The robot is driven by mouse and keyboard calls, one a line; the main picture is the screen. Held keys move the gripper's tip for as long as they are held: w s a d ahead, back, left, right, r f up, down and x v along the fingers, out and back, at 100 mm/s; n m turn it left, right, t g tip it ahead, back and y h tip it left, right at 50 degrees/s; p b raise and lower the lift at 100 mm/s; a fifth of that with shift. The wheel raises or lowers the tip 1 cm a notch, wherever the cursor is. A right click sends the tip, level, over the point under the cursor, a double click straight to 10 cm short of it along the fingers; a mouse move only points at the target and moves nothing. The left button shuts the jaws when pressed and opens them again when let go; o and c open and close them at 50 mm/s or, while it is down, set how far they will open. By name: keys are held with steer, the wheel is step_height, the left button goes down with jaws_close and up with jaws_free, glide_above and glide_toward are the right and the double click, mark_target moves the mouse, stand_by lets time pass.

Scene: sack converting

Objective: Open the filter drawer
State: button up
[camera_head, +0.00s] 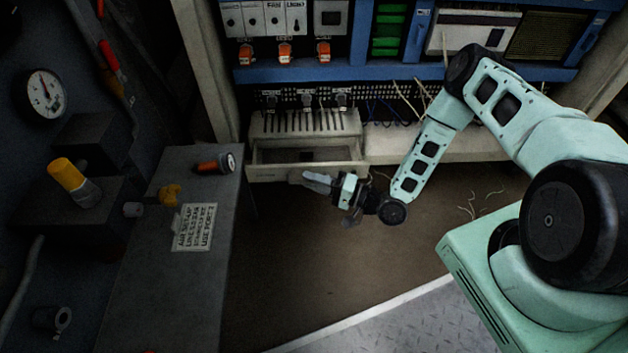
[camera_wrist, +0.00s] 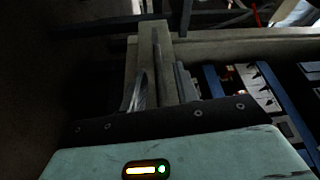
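The filter drawer (camera_head: 264,173) is in the cream unit below the blue control panel in the head view. It stands pulled out, with its dark inside showing behind the front wall. My gripper (camera_head: 308,180) is just in front of the drawer's right half, its fingers pointing left. In the wrist view the two fingers of my gripper (camera_wrist: 163,88) stand apart, with the cream drawer front (camera_wrist: 136,62) beyond and between them. A narrow upright ridge shows between the fingers; I cannot tell whether they touch it. The handle is not clear in the head view.
A grey bench (camera_head: 165,285) with a flashlight (camera_head: 215,163), a yellow piece (camera_head: 170,194) and a label stands at left. A cream cabinet post (camera_head: 205,70) rises left of the drawer. Loose wires hang right of the drawer.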

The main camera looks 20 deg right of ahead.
steer(key=p+v, duration=0.5)
steer(key=v, duration=1.2)
steer(key=shift+s, duration=0.2)
steer(key=shift+d+f, duration=0.1)
steer(key=shift+d, duration=0.1)
